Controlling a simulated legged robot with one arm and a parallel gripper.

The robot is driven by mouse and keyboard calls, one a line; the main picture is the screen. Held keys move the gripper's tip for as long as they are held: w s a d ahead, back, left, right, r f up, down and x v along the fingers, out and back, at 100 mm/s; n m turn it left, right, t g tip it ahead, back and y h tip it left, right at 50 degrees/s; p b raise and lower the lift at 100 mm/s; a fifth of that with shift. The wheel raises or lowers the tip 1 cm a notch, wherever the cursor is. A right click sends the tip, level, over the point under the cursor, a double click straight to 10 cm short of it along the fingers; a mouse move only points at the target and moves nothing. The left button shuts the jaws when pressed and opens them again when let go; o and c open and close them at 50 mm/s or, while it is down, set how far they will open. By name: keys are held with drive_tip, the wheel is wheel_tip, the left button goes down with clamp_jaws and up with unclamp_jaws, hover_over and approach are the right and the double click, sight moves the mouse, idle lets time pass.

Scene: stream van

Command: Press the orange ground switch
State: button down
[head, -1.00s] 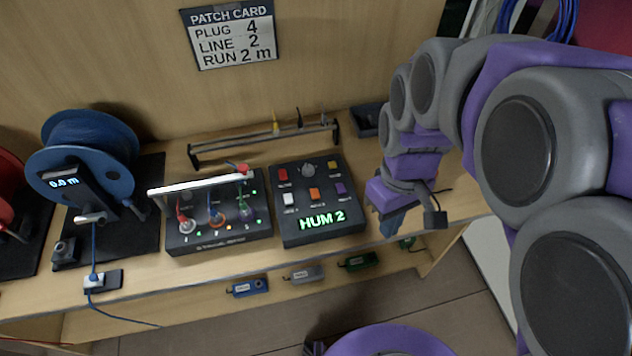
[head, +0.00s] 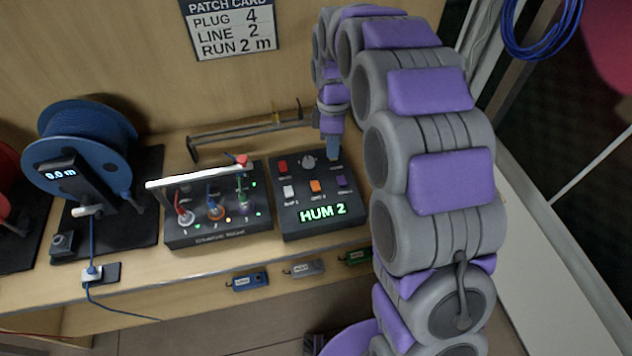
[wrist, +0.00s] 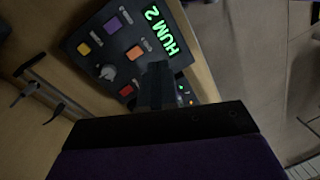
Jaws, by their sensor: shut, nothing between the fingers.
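The dark control box (head: 318,212) has a lit green display reading HUM 2 and several coloured buttons. The orange switch (head: 316,186) sits in its lower row, between a white button (head: 289,191) and a purple button (head: 340,181). It also shows in the wrist view (wrist: 134,52), clear of the fingers. My gripper (head: 333,150) is shut and empty, over the box's far right part, beyond the orange switch. In the head view it covers the yellow button, which the wrist view shows (wrist: 84,48). My fingers (wrist: 157,80) hide part of the box in the wrist view.
A red button (head: 282,167) and a grey knob (head: 308,161) are in the box's back row. A patch box (head: 218,238) with a white bar and plugged cables stands to the left. A blue reel (head: 85,140) is further left. A low rack (head: 240,135) stands behind.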

sight(316, 188)
drive_tip(key=w+a+f+n, duration=0.4)
drive_tip(key=w+f, duration=0.2)
drive_tip(key=shift+a+f, duration=0.35)
drive_tip(key=shift+f, duration=0.05)
drive_tip(key=shift+w, duration=0.1)
drive_tip(key=f+b, duration=0.1)
drive_tip(key=f, duration=0.3)
drive_tip(key=s+f+b, duration=0.1)
drive_tip(key=f, duration=0.3)
drive_tip(key=f+b, duration=0.1)
drive_tip(key=f, duration=0.3)
drive_tip(key=shift+s+d+f, duration=0.3)
drive_tip(key=shift+s, duration=0.1)
drive_tip(key=shift+f+b, duration=0.3)
drive_tip(key=shift+f, duration=0.35)
drive_tip(key=shift+s+f, duration=0.1)
drive_tip(key=shift+w+a+r+p, duration=0.15)
drive_tip(key=shift+w+p, duration=0.05)
drive_tip(key=shift+w, duration=0.25)
drive_tip(key=shift+w+a+r+p, duration=0.1)
drive_tip(key=shift+w+p, duration=0.1)
drive_tip(key=shift+w, duration=0.2)
